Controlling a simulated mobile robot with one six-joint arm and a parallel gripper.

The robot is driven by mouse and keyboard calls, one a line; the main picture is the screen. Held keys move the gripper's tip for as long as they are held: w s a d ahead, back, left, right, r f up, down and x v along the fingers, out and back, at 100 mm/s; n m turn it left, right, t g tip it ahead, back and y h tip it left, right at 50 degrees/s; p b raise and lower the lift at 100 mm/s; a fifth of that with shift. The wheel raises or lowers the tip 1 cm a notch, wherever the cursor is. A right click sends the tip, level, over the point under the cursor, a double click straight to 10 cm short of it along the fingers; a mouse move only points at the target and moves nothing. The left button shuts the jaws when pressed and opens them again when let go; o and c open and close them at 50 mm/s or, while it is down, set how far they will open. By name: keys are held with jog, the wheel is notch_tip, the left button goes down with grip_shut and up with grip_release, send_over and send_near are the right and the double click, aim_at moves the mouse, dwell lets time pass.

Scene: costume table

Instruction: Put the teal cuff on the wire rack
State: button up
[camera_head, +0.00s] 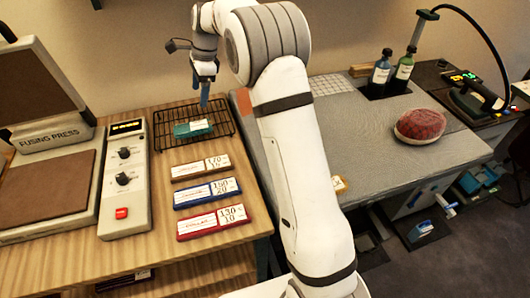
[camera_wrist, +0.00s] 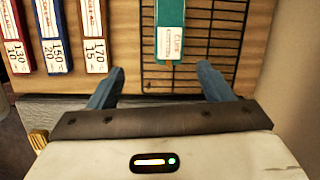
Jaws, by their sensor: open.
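The teal cuff (camera_head: 186,130) lies on the wire rack (camera_head: 222,117) at the back of the wooden table, and a white label shows on it. In the wrist view the teal cuff (camera_wrist: 170,25) lies on the dark bars of the wire rack (camera_wrist: 222,30), near the rack's left part. My gripper (camera_head: 204,93) is above the rack in the head view. In the wrist view my gripper (camera_wrist: 160,82) is open, its two blue fingers apart and nothing between them. The cuff lies beyond the fingertips, apart from them.
Brown (camera_head: 200,168), blue (camera_head: 207,193) and red (camera_head: 213,221) labelled pieces lie in front of the rack. A fusing press (camera_head: 45,140) with a control box (camera_head: 125,180) stands at left. A grey board (camera_head: 370,130) with a red cushion (camera_head: 420,126) is at right.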

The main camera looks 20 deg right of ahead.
jog(key=s+d+r+n+t+h, duration=0.1)
jog(key=s+d+r+n, duration=0.25)
jog(key=s, duration=0.55)
jog(key=s+d+r+n, duration=0.3)
jog(key=s+r+n, duration=0.1)
jog(key=s, duration=0.5)
jog(key=s+d+f+n, duration=0.1)
jog(key=s+n, duration=0.2)
jog(key=s, duration=0.3)
jog(key=s+d+f+n+t+h, duration=0.1)
jog(key=s+d+f+n, duration=0.1)
jog(key=s, duration=0.5)
jog(key=s+d+f+n, duration=0.1)
jog(key=s+f+n, duration=0.1)
jog(key=s+n, duration=0.2)
jog(key=s, duration=0.3)
jog(key=shift+d+t+h, duration=0.35)
jog(key=shift+t+h, duration=0.05)
jog(key=shift+f, duration=0.1)
